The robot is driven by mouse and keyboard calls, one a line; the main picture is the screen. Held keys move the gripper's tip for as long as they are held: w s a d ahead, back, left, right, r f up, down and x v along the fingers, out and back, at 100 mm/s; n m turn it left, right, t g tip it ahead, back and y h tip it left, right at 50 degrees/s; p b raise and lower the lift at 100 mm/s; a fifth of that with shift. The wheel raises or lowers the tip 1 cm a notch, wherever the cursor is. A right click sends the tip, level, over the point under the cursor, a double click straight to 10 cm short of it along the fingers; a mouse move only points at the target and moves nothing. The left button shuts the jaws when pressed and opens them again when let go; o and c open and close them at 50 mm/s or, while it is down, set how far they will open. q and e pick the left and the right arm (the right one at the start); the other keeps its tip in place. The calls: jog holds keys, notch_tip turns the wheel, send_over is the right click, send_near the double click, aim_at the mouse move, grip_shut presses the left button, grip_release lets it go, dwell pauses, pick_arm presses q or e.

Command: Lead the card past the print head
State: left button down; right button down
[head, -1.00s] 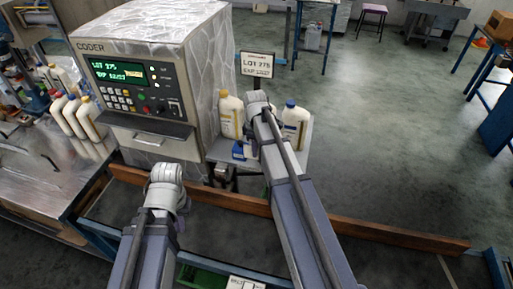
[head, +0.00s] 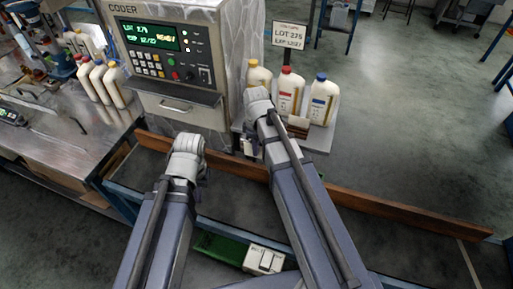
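The coder (head: 165,60) stands at the back left, its screen (head: 150,37) lit with "LOT 275", "EXP 12/27" and "READY". I cannot make out the card or the print head with certainty. A small pale part (head: 248,146) shows beside the coder, partly behind my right wrist. My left gripper (head: 188,147) is in front of the coder, below its drawer handle; its fingers are hidden behind the wrist. My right gripper (head: 258,100) is in front of the yellow-capped bottle (head: 258,75); its fingers and anything in them are hidden.
A red-capped bottle (head: 289,92) and a blue-capped bottle (head: 322,100) stand on a small shelf (head: 318,141), with a brown block (head: 298,124) before them. A sign (head: 289,36) is behind. A brown rail (head: 400,208) runs along the conveyor. More bottles (head: 100,80) stand left.

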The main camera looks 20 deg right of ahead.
jog(key=w+f+b, duration=0.1)
jog(key=f+b, duration=0.1)
jog(key=f, duration=0.1)
jog(key=w+d+f+b, duration=0.1)
jog(key=f+b, duration=0.2)
jog(key=w+d+f+b, duration=0.1)
jog(key=f+b, duration=0.1)
jog(key=b, duration=0.1)
jog(key=shift+w+d+f, duration=0.1)
jog(key=shift+w+f, duration=0.05)
jog(key=shift+f, duration=0.25)
jog(key=shift+w+d+f+b, duration=0.25)
jog(key=shift+w+d+b, duration=0.1)
jog(key=shift+b, duration=0.1)
jog(key=shift+w+a, duration=0.1)
jog(key=shift+a, duration=0.05)
jog(key=shift+w+a, duration=0.5)
jog(key=shift+a, duration=0.25)
jog(key=shift+w+a, duration=0.45)
jog(key=shift+a, duration=0.25)
jog(key=shift+w+a, duration=0.55)
jog(key=shift+a, duration=0.25)
jog(key=shift+w+a, duration=0.5)
jog(key=shift+a, duration=0.3)
jog(key=shift+w, duration=0.1)
